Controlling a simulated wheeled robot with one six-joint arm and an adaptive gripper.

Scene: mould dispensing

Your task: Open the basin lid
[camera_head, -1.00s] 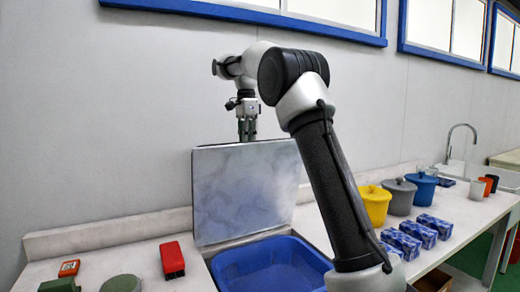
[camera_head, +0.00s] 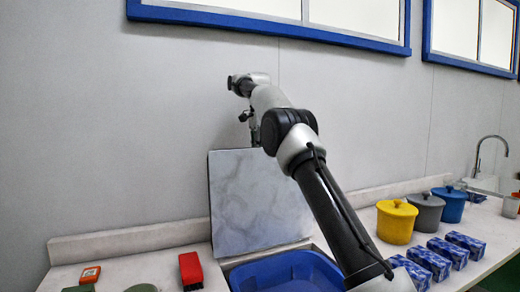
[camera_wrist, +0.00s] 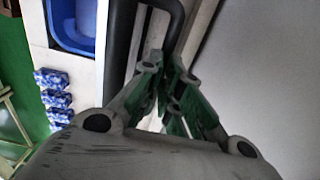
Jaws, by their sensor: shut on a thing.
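The basin lid (camera_head: 245,205) is a grey marbled panel standing close to upright at the back of the blue basin (camera_head: 285,272). The basin is uncovered, and its blue inside also shows in the wrist view (camera_wrist: 75,25). My gripper (camera_head: 255,138) is at the lid's top edge, partly hidden by my arm. In the wrist view its green-padded fingers (camera_wrist: 165,88) are closed together at a dark curved handle (camera_wrist: 174,22). The exact grip point is partly hidden by the fingers.
A red block (camera_head: 191,271) lies left of the basin. A yellow pot (camera_head: 396,222), grey pot (camera_head: 426,212) and blue pot (camera_head: 450,205) stand to the right, behind several blue patterned boxes (camera_head: 440,254). The wall (camera_head: 120,130) is close behind the lid.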

